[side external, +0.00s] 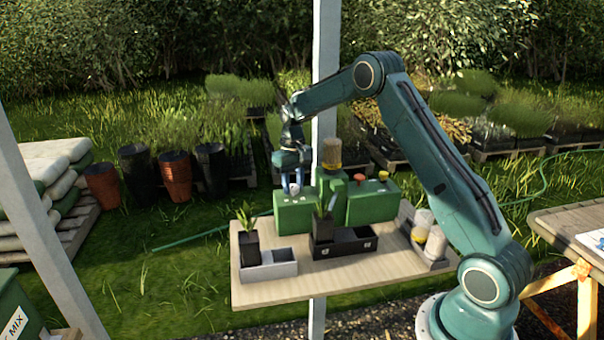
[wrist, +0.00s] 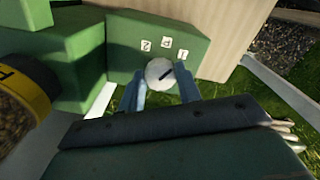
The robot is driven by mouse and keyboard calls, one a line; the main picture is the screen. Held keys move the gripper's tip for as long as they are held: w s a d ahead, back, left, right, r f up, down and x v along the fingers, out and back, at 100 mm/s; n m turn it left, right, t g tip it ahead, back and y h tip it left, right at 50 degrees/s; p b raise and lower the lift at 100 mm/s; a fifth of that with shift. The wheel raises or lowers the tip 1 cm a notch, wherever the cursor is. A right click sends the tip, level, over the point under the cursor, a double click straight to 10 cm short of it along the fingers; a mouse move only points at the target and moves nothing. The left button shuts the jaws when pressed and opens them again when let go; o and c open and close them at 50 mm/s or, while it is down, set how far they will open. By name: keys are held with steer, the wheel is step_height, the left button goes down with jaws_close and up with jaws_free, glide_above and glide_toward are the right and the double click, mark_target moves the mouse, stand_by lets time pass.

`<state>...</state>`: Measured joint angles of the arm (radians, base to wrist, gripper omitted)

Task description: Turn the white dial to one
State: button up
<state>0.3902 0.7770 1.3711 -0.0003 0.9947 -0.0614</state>
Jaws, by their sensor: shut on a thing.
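The white dial (wrist: 158,70) sits on the face of a green box (wrist: 125,35). Small white labels stand around its upper side in the wrist view. The left one looks like a 2 and the right one like a 1; the middle one is hard to read. A dark mark on the dial points up and right, roughly toward the right label. My gripper (wrist: 160,88) has its blue fingers on either side of the dial, shut on it. In the side view my gripper (side external: 293,187) is at the green box (side external: 294,214) on the table's back left.
A green box with a red knob (side external: 359,178) and a yellow knob (side external: 383,175) stands to the right. A tan-filled jar (side external: 331,153) rises between the boxes. A black tray (side external: 346,246), a grey tray (side external: 268,266) and potted plants stand in front on the wooden table (side external: 290,290).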

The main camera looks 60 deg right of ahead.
mark_target(293, 186)
steer(key=shift+r+m, duration=0.1)
steer(key=shift+m, duration=1.2)
steer(key=shift+w, duration=0.1)
steer(key=o, duration=1)
step_height(293, 186, up, 14)
